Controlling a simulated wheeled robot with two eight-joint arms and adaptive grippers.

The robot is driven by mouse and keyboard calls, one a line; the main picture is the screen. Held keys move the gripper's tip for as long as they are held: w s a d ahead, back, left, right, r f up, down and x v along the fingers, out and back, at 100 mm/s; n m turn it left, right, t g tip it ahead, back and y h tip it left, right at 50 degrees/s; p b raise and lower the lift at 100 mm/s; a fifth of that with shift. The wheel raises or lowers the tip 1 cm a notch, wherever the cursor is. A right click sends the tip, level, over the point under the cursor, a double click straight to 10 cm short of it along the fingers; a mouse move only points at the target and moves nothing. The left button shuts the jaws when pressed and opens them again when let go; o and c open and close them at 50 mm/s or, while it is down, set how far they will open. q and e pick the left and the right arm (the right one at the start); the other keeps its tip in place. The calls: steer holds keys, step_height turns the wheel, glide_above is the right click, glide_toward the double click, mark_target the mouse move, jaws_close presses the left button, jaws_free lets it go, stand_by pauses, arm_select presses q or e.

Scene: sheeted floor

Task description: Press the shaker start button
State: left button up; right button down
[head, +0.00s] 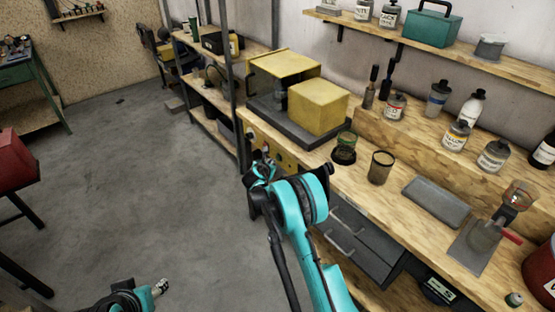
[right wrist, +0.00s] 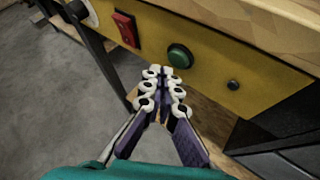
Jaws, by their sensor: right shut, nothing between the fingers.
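A round green button (right wrist: 180,55) sits on the yellow front panel (right wrist: 213,66) in the right wrist view, between a red rocker switch (right wrist: 126,29) and a small black knob (right wrist: 233,85). My right gripper (right wrist: 165,72) is shut and empty, with its fingertips just below and left of the button. I cannot tell whether they touch it. In the head view my right gripper (head: 263,170) is at the panel under the bench edge, and the button is not clearly visible. The yellow box-topped machine (head: 318,105) stands on the bench above. My left gripper (head: 160,287) is low at the bottom edge, small and unclear.
Grey drawers (head: 352,240) are below the bench, right of the panel. The concrete floor (head: 130,190) on the left is mostly clear.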

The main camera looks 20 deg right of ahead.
steer(key=shift+d, duration=0.15)
stand_by(0.5)
steer(key=shift+w+d, duration=0.15)
steer(key=shift+d, duration=0.1)
